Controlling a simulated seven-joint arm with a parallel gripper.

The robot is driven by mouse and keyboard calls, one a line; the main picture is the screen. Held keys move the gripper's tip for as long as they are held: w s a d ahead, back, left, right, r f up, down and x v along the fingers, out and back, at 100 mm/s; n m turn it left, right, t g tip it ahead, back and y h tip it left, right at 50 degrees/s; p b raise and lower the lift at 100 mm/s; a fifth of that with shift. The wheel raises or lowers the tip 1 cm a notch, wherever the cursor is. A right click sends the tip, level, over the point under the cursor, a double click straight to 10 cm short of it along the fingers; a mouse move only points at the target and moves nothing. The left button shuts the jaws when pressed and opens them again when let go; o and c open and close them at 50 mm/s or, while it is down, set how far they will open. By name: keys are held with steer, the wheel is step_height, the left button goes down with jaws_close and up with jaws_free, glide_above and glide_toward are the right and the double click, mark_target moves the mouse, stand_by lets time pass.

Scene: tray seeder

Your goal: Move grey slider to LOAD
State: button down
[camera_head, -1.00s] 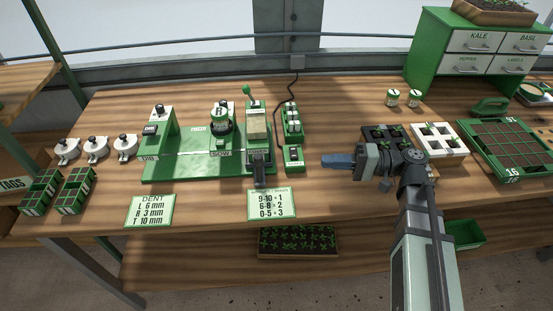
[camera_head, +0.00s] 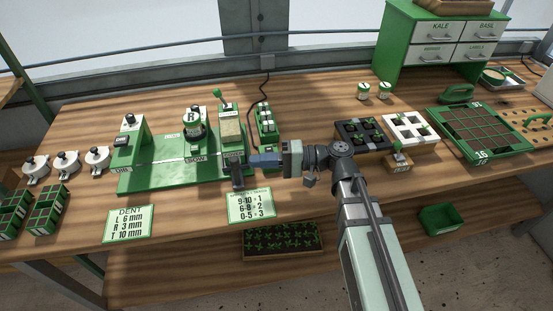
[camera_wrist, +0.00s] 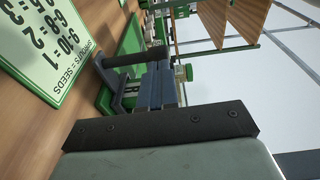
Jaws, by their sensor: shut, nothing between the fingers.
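The dark grey slider (camera_head: 237,178) sticks out at the front right of the green seeder base (camera_head: 150,177), below a pale block on a green stand (camera_head: 230,130). My gripper (camera_head: 252,161) has its blue fingers shut and empty, pointing left, just right of the slider. In the wrist view, the fingertips (camera_wrist: 160,68) are close to a dark bar of the slider (camera_wrist: 124,57); I cannot tell if they touch. The small label by the slider is too small to read, so its setting cannot be told.
A green switch box (camera_head: 267,125) stands right behind my fingers, with a cable. A seeds card (camera_head: 251,205) lies in front. A dark cell tray (camera_head: 361,136) and a white one (camera_head: 410,130) stand right of the wrist. Bare wood lies between the cards and the table edge.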

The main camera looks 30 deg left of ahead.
steer(key=shift+x, duration=1.2)
steer(key=s+d+x, duration=0.1)
steer(key=s+x, duration=0.1)
steer(key=x, duration=1.7)
steer(key=shift+s+r, duration=0.3)
steer(key=shift+s, duration=0.15)
steer(key=shift+d, duration=0.2)
steer(key=v, duration=1.3)
steer(key=shift+w+d, duration=0.3)
